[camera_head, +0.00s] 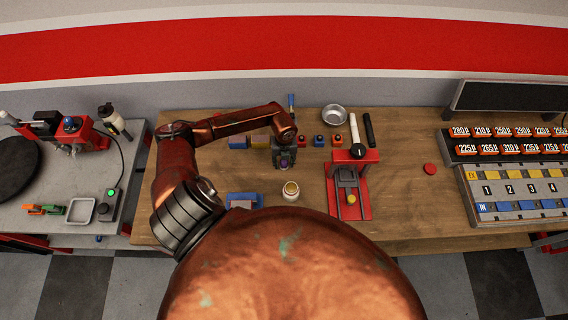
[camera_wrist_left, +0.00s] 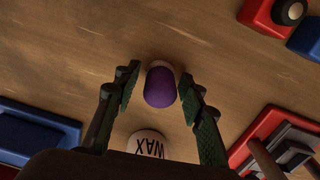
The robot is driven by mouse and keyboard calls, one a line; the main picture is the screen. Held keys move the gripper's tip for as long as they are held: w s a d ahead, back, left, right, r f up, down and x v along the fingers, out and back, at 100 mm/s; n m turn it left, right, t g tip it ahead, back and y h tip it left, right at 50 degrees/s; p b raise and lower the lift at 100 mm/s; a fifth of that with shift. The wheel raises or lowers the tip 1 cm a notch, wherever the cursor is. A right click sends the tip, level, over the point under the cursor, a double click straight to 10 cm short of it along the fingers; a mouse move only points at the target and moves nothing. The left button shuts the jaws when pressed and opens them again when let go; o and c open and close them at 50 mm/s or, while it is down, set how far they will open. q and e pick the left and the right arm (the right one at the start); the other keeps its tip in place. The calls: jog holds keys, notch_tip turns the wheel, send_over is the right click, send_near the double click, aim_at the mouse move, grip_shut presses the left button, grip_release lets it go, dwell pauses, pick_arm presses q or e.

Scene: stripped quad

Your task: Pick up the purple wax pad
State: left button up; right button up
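The purple wax pad (camera_wrist_left: 160,88) is a small rounded purple piece with a paler base, on the wooden bench. In the head view a bit of its purple (camera_head: 284,164) shows just below my left gripper (camera_head: 284,157). In the left wrist view my left gripper (camera_wrist_left: 158,92) is open, with one green finger on each side of the pad. A gap shows on the left side; the right fingertip is very near the pad, and I cannot tell if it touches. A round tin lettered WAX (camera_wrist_left: 147,144) stands close by, also in the head view (camera_head: 291,190). My right gripper is not in view.
A red press-like stand (camera_head: 363,205) is right of the tin. Blue and red blocks with dark knobs (camera_head: 319,140) and a metal bowl (camera_head: 334,115) sit behind. A blue tray (camera_head: 243,199) lies left of the tin. Bare bench shows around the red disc (camera_head: 430,169).

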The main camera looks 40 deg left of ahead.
pick_arm(q)
jog(key=c, duration=0.9)
jog(key=shift+r, duration=0.1)
jog(key=shift+r+b, duration=0.3)
jog(key=shift+r, duration=0.1)
notch_tip(320, 180, up, 2)
jog(key=shift+s+r+b, duration=0.1)
jog(key=shift+r+b, duration=0.15)
jog(key=shift+b, duration=0.35)
jog(key=s+d+r+b, duration=0.3)
jog(key=s+d+r, duration=0.5)
jog(key=s, duration=0.3)
jog(key=shift+s+r, duration=0.15)
jog(key=shift+r, duration=0.65)
